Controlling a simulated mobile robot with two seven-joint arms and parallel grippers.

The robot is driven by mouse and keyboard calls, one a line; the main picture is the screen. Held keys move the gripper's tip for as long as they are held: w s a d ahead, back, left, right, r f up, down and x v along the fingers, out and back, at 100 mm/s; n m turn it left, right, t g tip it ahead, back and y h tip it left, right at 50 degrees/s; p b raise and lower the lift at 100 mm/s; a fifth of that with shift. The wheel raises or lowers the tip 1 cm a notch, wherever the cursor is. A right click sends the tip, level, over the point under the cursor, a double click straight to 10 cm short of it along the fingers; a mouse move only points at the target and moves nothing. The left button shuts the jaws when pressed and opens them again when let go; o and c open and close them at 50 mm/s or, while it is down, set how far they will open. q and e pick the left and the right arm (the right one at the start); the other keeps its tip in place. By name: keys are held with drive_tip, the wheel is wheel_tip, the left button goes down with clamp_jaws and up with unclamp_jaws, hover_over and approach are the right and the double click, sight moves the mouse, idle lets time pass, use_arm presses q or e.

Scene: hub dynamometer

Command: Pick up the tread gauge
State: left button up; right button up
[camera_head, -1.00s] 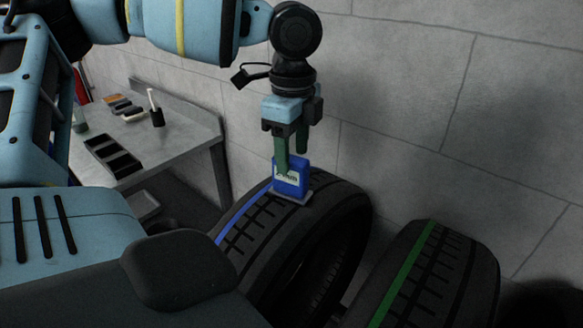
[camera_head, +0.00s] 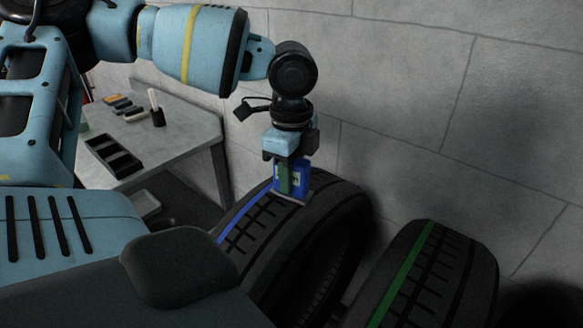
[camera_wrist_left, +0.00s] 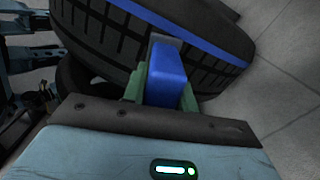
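The tread gauge (camera_head: 302,179) is a small blue block with a pale label and a grey base plate. It stands upright on top of the tyre with the blue stripe (camera_head: 250,228). My left gripper (camera_head: 293,178) points down over it, with its green fingers on either side of the block. In the left wrist view the gauge (camera_wrist_left: 170,76) lies between the two fingers (camera_wrist_left: 163,92). The fingers look open and close to its sides; whether they touch it is hard to see. My right gripper is not in view.
A second tyre with a green stripe (camera_head: 428,272) stands to the right. A grey bench (camera_head: 182,134) at the left holds a black tray (camera_head: 113,157), a dark cup (camera_head: 157,117) and small blocks. A grey block wall is close behind the tyres.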

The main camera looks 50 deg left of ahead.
use_arm(q)
clamp_jaws()
drive_tip(key=shift+r, duration=0.15)
